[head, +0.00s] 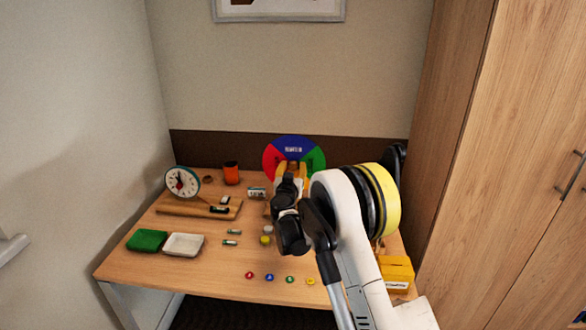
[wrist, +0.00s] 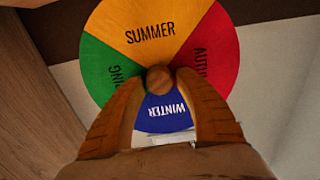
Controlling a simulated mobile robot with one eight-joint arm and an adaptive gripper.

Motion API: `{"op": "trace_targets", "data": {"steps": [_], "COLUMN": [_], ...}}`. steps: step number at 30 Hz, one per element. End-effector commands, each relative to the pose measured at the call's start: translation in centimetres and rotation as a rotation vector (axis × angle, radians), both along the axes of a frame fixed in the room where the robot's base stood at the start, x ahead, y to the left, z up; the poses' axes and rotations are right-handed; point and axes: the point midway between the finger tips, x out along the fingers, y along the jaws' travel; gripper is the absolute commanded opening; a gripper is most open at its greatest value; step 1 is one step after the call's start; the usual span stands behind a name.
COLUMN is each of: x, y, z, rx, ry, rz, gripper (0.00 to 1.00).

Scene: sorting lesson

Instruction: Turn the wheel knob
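The season wheel (head: 295,148) stands upright at the back of the table, with blue at the top, red at the left and green at the right in the head view. The wrist view is the other way up: the wheel (wrist: 150,30) shows yellow SUMMER at the top and blue WINTER at the bottom. Its round brown knob (wrist: 159,79) is at the centre. My gripper (wrist: 160,82) is open in front of the wheel, with one orange-brown finger on each side of the knob. I cannot tell whether either finger touches it. In the head view my gripper (head: 292,170) hides the knob and the wheel's lower part.
A clock (head: 182,181) by a wooden board, an orange cup (head: 231,173), a green block (head: 147,240) and a white tray (head: 183,245) are on the left. Several small coloured pieces lie near the front edge. A yellow box (head: 396,272) is at the right, by the wooden cabinet (head: 480,130).

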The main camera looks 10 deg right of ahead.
Motion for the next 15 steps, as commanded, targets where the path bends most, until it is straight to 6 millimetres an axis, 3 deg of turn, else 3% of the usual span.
{"op": "trace_targets", "data": {"steps": [1, 3, 15], "x": [-0.01, -0.01, 0.0], "y": [0.01, 0.0, 0.02], "z": [0.0, 0.0, 0.01], "rx": [0.0, 0.0, -0.028], "ry": [0.0, 0.0, 0.009], "rz": [0.0, 0.0, 0.0], "gripper": [0.22, 0.0, 0.0]}}
